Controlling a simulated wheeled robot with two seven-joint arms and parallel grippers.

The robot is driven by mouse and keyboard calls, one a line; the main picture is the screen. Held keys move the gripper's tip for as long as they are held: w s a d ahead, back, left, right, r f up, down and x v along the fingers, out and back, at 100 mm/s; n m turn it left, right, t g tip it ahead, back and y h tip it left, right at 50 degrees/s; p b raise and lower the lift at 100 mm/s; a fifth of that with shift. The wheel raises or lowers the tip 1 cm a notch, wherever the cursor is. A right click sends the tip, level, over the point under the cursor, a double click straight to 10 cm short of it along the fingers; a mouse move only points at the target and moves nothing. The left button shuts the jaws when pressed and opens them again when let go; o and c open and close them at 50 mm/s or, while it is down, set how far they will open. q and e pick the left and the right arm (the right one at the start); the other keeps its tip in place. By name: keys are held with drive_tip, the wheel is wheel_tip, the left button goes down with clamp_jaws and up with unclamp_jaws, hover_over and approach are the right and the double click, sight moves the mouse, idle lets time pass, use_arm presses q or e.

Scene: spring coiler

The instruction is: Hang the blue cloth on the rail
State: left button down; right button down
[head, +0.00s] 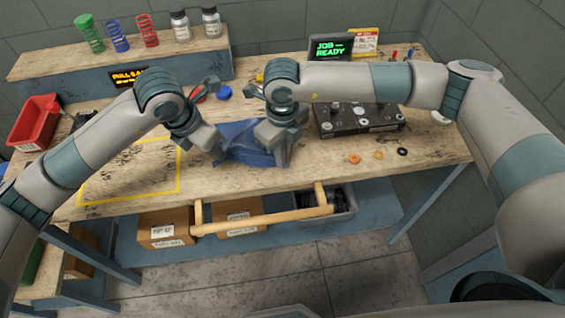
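The blue cloth (240,146) lies crumpled on the workbench, between my two grippers and partly hidden by them. My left gripper (216,148) is at the cloth's left side, its fingertips at or against the fabric. My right gripper (273,142) is over the cloth's right side, close to the fabric. Whether either gripper is shut on the cloth is too small to tell. The wooden rail (262,222) runs along the front of the bench on two brackets, below the tabletop edge, and is bare.
A black device with knobs (358,120) stands right of the cloth. Orange and black rings (378,155) lie before it. A yellow taped outline (130,198) marks clear tabletop at left, near a red bin (35,122). Cardboard boxes (165,228) and a grey bin (343,212) sit below.

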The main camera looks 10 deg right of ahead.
drive_tip(key=shift+f, duration=0.1)
drive_tip(key=shift+r, duration=2.55)
use_arm(q)
drive_tip(key=c, duration=1.4)
unclamp_jaws()
drive_tip(key=shift+o, duration=0.5)
drive_tip(key=o, duration=0.7)
drive_tip(key=shift+c, duration=0.2)
